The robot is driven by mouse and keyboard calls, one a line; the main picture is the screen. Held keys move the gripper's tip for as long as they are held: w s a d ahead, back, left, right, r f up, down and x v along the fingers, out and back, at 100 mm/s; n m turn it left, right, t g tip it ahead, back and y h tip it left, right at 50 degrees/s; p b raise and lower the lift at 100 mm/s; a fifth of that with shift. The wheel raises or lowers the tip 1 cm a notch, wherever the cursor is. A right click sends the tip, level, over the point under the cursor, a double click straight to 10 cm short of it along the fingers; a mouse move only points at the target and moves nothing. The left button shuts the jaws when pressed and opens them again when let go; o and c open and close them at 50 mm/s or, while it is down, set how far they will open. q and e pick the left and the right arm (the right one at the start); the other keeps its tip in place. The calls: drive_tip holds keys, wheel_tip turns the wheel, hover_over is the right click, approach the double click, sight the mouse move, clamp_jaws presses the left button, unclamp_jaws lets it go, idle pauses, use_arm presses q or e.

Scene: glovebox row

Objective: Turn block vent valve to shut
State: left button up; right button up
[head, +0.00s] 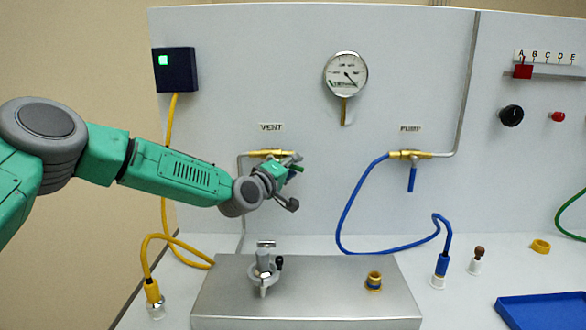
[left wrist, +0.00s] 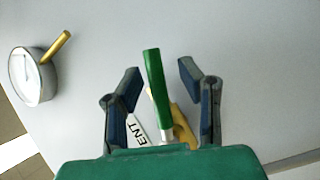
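The vent valve is a brass body (head: 262,153) on the back panel under the VENT label (head: 271,127). Its green handle (head: 298,169) shows only in part, behind my left gripper (head: 294,182). In the left wrist view the green handle (left wrist: 154,85) stands between the two dark fingers of my left gripper (left wrist: 160,76). The fingers are apart, with a gap on each side of the handle. Part of the brass body (left wrist: 183,125) shows behind it. My right gripper is in neither view.
A pressure gauge (head: 346,74) is on the panel to the upper right. The pump valve (head: 410,154) has a blue handle (head: 411,180) hanging down and a blue hose (head: 348,205). Below my gripper, a steel block (head: 325,290) carries a clamp-like fitting (head: 263,272) and a brass port (head: 374,281).

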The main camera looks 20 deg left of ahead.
use_arm(q)
clamp_jaws()
